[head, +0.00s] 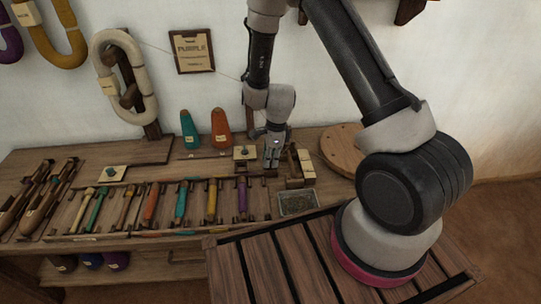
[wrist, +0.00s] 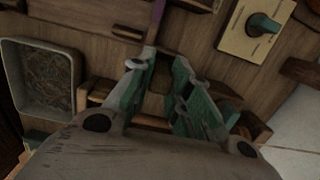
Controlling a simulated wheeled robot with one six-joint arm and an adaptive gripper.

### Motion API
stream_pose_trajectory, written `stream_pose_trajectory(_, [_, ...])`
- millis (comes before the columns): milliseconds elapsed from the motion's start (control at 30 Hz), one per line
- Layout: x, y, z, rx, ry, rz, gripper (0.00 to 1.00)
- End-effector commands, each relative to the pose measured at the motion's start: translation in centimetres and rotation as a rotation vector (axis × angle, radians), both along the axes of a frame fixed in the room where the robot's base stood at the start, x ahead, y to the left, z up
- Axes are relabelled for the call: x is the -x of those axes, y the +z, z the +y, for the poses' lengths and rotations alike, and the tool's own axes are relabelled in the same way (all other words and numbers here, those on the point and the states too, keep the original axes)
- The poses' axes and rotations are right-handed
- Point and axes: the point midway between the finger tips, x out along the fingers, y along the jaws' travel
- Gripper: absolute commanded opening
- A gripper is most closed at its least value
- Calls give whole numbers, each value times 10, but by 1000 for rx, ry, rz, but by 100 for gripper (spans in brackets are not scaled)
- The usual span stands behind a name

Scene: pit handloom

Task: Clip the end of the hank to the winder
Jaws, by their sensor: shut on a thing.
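The cream hank (head: 149,88) hangs in a loop on a wooden peg stand at the back left of the bench. A thin thread runs from it to the right, past the wall card, and goes out of sight behind my arm. My gripper (head: 272,158) points down over the bench, beside a small wooden device (head: 300,165) that looks like the winder. In the wrist view my gripper (wrist: 168,72) has green-padded fingers with a narrow space between them, over wooden parts (wrist: 100,94). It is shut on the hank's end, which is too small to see.
A grey tray (wrist: 40,112) lies left of my fingers in the wrist view. A cream plate with a teal knob (wrist: 262,26) is at upper right. Green and orange cones (head: 221,128), a rack of coloured shuttles (head: 150,205) and a round board (head: 342,146) stand nearby.

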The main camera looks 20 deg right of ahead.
Motion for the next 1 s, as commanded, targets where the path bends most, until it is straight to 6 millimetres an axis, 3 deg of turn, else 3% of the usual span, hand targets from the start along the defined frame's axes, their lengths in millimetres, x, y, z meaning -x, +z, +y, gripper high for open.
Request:
stream_pose_trajectory(400, [0, -1, 0, 0, 0, 0, 6])
stream_pose_trajectory(433, [0, -1, 0, 0, 0, 0, 24])
stream_pose_trajectory(533, [0, -1, 0, 0, 0, 0, 43])
stream_pose_trajectory(767, [0, -1, 0, 0, 0, 0, 44])
stream_pose_trajectory(867, [0, -1, 0, 0, 0, 0, 58])
stream_pose_trajectory(1000, [0, -1, 0, 0, 0, 0, 58])
